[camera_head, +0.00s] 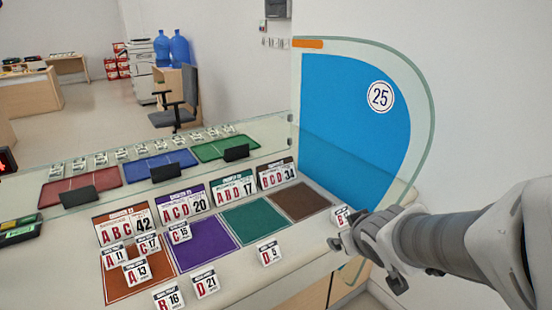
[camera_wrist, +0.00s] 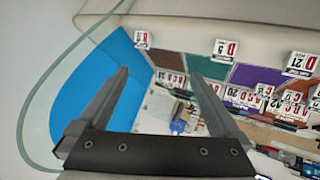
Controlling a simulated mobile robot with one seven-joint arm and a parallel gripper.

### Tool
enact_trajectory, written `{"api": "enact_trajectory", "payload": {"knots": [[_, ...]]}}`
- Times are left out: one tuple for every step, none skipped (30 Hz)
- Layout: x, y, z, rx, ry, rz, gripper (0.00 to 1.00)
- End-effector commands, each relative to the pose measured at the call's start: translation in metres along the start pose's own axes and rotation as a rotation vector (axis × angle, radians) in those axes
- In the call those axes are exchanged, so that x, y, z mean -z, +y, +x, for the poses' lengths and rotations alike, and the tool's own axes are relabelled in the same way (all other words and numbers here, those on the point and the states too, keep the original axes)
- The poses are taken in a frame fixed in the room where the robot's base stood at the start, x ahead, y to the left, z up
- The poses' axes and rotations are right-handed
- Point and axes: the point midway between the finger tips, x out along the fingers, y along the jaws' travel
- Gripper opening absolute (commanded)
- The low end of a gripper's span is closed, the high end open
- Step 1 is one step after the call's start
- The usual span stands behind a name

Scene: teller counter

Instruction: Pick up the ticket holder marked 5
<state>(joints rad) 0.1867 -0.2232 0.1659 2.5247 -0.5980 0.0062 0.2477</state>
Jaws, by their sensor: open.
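The ticket holder marked D 5 (camera_head: 268,253) is a small white card stand with a red letter. It stands on the pale counter in front of the green mat, and its number is small in the head view. It also shows in the wrist view (camera_wrist: 226,49), upper right of centre. My gripper (camera_head: 366,262) is open and empty at the counter's right end, to the right of the D 5 holder and apart from it. In the wrist view my gripper (camera_wrist: 159,76) has both fingers spread, with the D 5 holder outside them to the right.
A holder with a red B (camera_head: 342,217) stands close to my gripper, its number partly hidden. D 21 (camera_head: 205,284) and D 16 (camera_head: 168,297) stand left. A-B-C-D signs line the mats' back. A glass panel with a blue 25 sign (camera_head: 355,115) rises at the counter's right end.

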Motion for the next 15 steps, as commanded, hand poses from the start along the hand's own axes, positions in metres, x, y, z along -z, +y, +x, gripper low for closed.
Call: {"api": "enact_trajectory", "payload": {"knots": [[-0.014, -0.012, 0.027, 0.035, 0.030, -0.010, 1.00], [-0.015, -0.019, 0.036, 0.060, 0.056, -0.017, 1.00], [-0.018, -0.028, 0.049, 0.096, 0.089, -0.023, 1.00], [-0.021, -0.035, 0.058, 0.127, 0.113, -0.027, 1.00], [-0.023, -0.043, 0.066, 0.157, 0.136, -0.028, 1.00], [-0.026, -0.054, 0.075, 0.201, 0.167, -0.029, 1.00], [-0.028, -0.061, 0.081, 0.233, 0.189, -0.028, 1.00], [-0.030, -0.069, 0.085, 0.266, 0.210, -0.026, 1.00], [-0.033, -0.079, 0.091, 0.307, 0.234, -0.021, 1.00], [-0.035, -0.085, 0.093, 0.336, 0.251, -0.017, 1.00], [-0.036, -0.091, 0.096, 0.363, 0.266, -0.013, 1.00], [-0.038, -0.098, 0.098, 0.395, 0.283, -0.007, 1.00], [-0.039, -0.102, 0.099, 0.415, 0.294, -0.002, 1.00], [-0.040, -0.105, 0.099, 0.432, 0.304, 0.000, 1.00], [-0.040, -0.109, 0.099, 0.451, 0.314, 0.005, 1.00]]}}
